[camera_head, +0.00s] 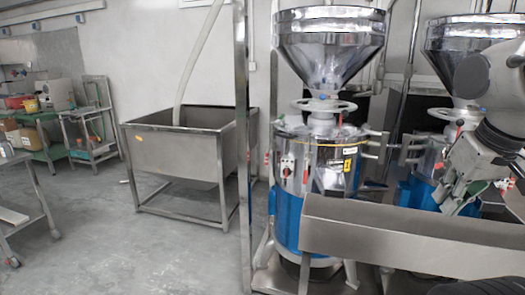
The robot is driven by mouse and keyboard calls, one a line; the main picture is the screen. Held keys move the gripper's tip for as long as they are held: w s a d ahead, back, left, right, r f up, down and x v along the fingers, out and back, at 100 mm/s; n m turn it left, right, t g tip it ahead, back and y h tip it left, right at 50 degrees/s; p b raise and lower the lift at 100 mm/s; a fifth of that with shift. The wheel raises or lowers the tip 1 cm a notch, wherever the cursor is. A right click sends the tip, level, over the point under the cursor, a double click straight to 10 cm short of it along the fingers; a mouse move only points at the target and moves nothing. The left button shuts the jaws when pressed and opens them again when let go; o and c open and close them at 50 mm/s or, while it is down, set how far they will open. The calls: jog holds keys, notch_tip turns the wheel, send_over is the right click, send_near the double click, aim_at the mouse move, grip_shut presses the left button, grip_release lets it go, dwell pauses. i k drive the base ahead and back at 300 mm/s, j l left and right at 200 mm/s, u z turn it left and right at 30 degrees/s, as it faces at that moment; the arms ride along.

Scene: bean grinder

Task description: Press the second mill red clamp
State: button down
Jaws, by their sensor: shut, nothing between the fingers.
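Two steel mills with blue lower bodies stand side by side. The nearer mill (330,170) is fully in front of me, with small red parts (267,158) on its left side. The other mill (418,190) is at the right, partly hidden by my arm and a steel trough. A small red clamp-like part (439,165) shows on the right mill, just left of my gripper. My gripper (451,207) is shut and empty, pointing down in front of the right mill's blue body. Whether it touches the mill cannot be told.
A long steel trough (400,235) runs across the front of both mills, below my gripper. A steel post (241,150) stands left of the mills. A steel tank (178,150) is behind it. Grey floor (110,235) is open at the left.

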aim_at(439, 166)
jog(key=z, duration=1.05)
jog(key=i+l+u, duration=0.1)
jog(key=i, duration=1.1)
